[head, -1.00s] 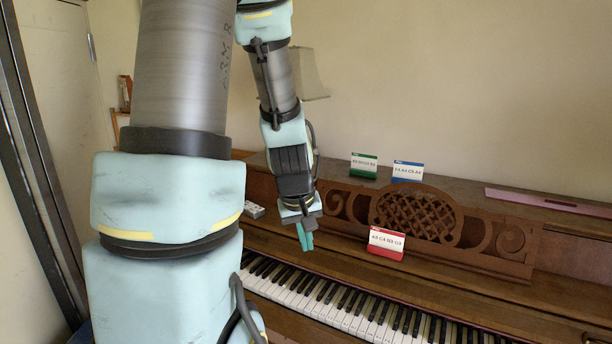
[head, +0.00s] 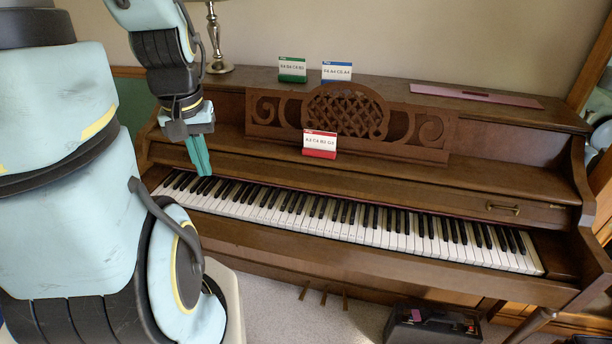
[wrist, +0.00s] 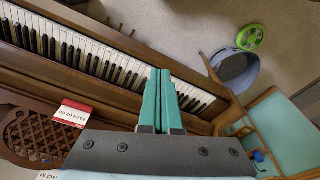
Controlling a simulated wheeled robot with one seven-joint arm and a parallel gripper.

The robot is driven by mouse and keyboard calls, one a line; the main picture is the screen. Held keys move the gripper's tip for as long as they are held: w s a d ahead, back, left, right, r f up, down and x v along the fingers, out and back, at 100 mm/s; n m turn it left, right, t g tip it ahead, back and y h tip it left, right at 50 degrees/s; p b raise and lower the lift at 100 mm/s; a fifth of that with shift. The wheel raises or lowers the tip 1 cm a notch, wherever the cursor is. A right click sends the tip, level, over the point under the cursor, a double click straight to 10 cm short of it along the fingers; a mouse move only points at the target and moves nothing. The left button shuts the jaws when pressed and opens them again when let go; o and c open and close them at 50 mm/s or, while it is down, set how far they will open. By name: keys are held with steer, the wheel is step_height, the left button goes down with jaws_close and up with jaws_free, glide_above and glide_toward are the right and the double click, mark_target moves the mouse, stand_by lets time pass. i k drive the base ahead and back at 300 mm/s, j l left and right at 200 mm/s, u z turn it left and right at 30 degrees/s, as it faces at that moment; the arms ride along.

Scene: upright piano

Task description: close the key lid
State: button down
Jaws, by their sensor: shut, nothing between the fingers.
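The upright piano's key lid (head: 440,189) is open. It is the brown wooden panel above the back of the keys, with a brass handle (head: 502,208) near its right end. The row of black and white keys (head: 370,228) lies uncovered. My gripper (head: 204,172) is shut and empty, with teal fingers pointing down. It hangs in front of the left part of the lid, above the left keys; I cannot tell if it touches anything. In the wrist view my shut fingers (wrist: 160,75) overlap the keys (wrist: 95,57).
A red card (head: 320,144) stands at the carved music rest (head: 345,112). A green card (head: 292,69), a blue card (head: 336,71) and a pink strip (head: 476,94) are on the piano top. A dark case (head: 432,326) sits on the floor. A grey bin (wrist: 236,70) shows in the wrist view.

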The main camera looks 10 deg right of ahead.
mark_target(468, 201)
steer(key=i+j+u, duration=0.1)
steer(key=u, duration=0.3)
steer(key=j+u, duration=0.15)
steer(key=u, duration=0.25)
steer(key=i+u, duration=0.2)
steer(key=u, duration=0.15)
steer(key=i+u, duration=0.1)
steer(key=u, duration=0.3)
